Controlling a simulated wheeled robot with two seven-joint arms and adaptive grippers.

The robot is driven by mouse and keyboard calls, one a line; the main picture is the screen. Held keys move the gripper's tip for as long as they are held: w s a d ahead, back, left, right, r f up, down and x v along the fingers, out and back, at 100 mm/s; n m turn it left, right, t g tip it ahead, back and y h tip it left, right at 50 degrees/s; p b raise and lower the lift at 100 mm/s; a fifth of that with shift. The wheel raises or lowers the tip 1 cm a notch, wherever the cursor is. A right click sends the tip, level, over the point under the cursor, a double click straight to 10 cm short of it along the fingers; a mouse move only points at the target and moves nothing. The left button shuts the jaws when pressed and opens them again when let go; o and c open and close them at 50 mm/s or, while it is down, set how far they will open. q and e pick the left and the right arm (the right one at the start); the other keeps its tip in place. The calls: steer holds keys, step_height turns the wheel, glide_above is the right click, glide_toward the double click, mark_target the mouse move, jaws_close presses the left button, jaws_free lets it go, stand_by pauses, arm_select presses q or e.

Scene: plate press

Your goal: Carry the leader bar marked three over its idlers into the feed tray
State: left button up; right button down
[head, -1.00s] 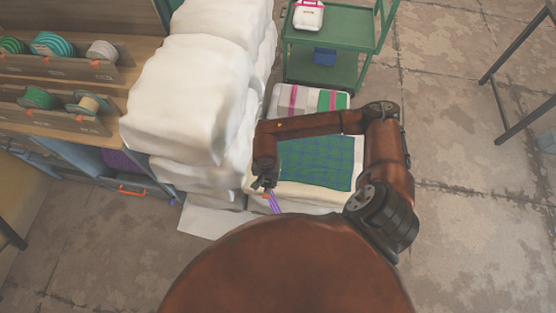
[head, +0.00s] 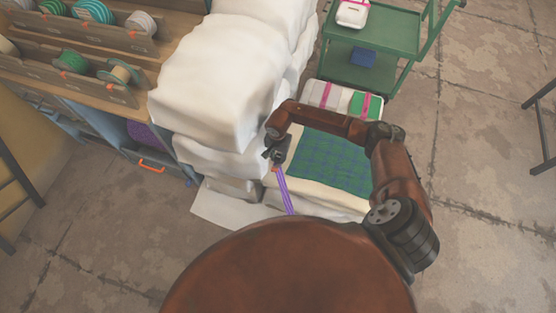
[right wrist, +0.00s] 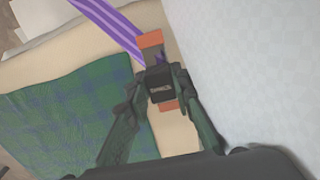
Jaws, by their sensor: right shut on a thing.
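My right gripper (head: 276,156) is shut on the leader bar, beside the tall white stack. In the right wrist view the bar's orange end (right wrist: 150,40) sticks out past my right gripper (right wrist: 161,92), and a smaller orange part shows between the fingers. The rest of the bar is hidden, and no number is readable. A purple striped web (head: 284,192) runs from the bar back toward my body; it also shows in the right wrist view (right wrist: 108,22). I cannot make out the idlers or the feed tray. My left gripper is out of view.
A tall white wrapped stack (head: 215,75) stands left of my right gripper. A low pile with a green plaid cloth (head: 335,160) lies under my forearm. A green trolley (head: 385,35) stands behind. A spool shelf (head: 90,80) is at left.

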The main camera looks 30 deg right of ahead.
mark_target(278, 161)
steer(key=shift+f, duration=1.5)
steer(key=shift+f+b, duration=0.1)
steer(key=shift+b, duration=0.25)
steer(key=shift+f, duration=0.15)
steer(key=c, duration=1.7)
jaws_free()
